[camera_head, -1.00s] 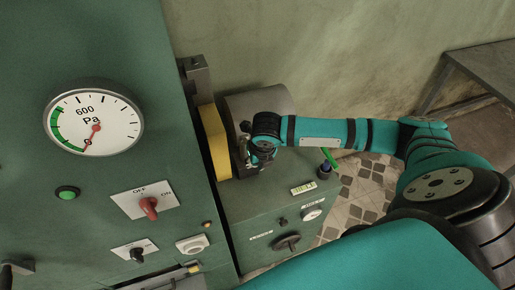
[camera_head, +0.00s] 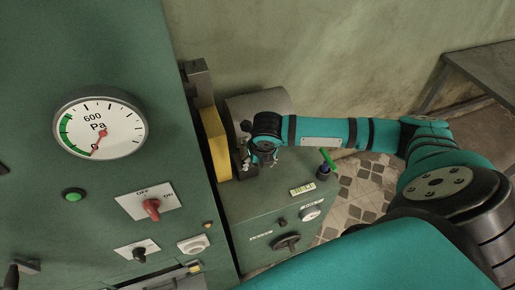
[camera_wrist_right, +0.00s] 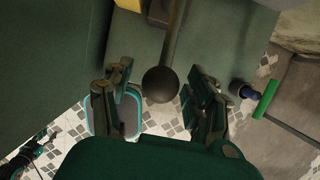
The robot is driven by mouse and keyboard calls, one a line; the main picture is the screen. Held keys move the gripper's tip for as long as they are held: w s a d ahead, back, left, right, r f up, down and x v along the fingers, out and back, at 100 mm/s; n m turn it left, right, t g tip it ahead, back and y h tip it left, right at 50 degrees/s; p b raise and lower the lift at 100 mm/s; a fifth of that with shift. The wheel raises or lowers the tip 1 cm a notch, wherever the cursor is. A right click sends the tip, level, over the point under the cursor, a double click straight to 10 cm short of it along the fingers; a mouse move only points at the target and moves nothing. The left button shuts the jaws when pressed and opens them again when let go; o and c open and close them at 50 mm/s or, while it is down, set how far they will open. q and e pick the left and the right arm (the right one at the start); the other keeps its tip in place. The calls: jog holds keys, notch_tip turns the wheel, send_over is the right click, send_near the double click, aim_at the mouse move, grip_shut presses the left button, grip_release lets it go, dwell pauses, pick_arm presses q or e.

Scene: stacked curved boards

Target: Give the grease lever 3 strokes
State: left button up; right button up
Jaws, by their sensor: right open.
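A lever with a grey rod and a round black knob (camera_wrist_right: 160,84) shows in the right wrist view. The rod runs up from the knob toward the green machine. My right gripper (camera_wrist_right: 161,100) is open, with one finger on each side of the knob and a gap on both sides. In the head view my right gripper (camera_head: 262,156) is at the low green cabinet, beside the yellow block, and largely hides the lever there. No label on the lever is readable.
The green cabinet (camera_head: 245,215) carries small controls. A green-handled part (camera_head: 328,158) stands at its right edge. The yellow block (camera_head: 215,143) is close left of my gripper. The large panel has a gauge (camera_head: 100,128) and a red switch (camera_head: 151,208). A grey table (camera_head: 485,75) stands right.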

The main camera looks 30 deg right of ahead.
jog(key=shift+p+v, duration=0.35)
jog(key=shift+v, duration=0.4)
jog(key=shift+r+b, duration=0.25)
jog(key=shift+b, duration=0.1)
jog(key=shift+v, duration=1.75)
pick_arm(q)
jog(key=shift+r, duration=0.4)
pick_arm(e)
jog(key=shift+s, duration=0.1)
